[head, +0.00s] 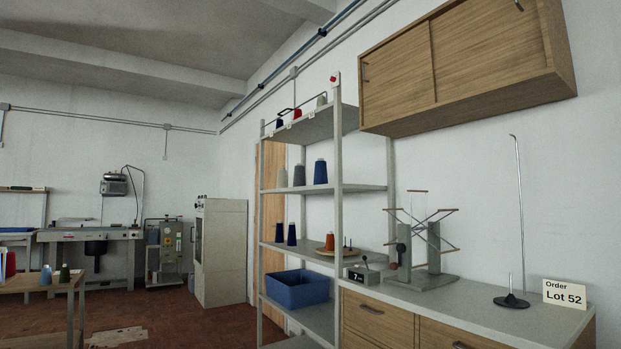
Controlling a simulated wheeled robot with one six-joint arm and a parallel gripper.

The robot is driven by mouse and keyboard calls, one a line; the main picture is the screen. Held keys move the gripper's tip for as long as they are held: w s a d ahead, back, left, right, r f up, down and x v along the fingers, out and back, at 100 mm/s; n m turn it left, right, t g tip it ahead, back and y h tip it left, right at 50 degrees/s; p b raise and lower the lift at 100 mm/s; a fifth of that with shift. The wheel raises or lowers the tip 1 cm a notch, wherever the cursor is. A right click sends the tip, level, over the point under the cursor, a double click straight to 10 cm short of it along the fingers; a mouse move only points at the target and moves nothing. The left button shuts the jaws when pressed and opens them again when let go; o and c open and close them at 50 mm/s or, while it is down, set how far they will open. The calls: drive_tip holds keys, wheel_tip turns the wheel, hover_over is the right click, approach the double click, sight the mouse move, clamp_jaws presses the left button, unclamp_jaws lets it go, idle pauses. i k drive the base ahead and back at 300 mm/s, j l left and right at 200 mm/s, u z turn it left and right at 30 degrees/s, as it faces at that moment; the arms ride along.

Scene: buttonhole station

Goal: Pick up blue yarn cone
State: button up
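A blue yarn cone (320,172) stands upright on the second shelf from the top of the grey rack (338,150). A dark grey-blue cone (299,176) and a pale grey cone (282,178) stand to its left. Two dark navy cones (291,234) and an orange-red cone (330,242) are on the shelf below. A light blue cone (46,275) stands on a low wooden table (35,284) at far left. Which blue cone is meant cannot be told from this view. My gripper is not in view.
A blue bin (298,289) sits low in the rack. A counter (470,312) with a yarn winder (420,250), a thin stand (511,300) and a "Lot 52" card (565,294) is at right. A wooden cabinet (465,60) hangs above. Floor (180,325) at left is mostly open.

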sight(320, 177)
drive_tip(key=z, duration=1.7)
drive_tip(key=u, duration=1.6)
drive_tip(key=i, duration=1.9)
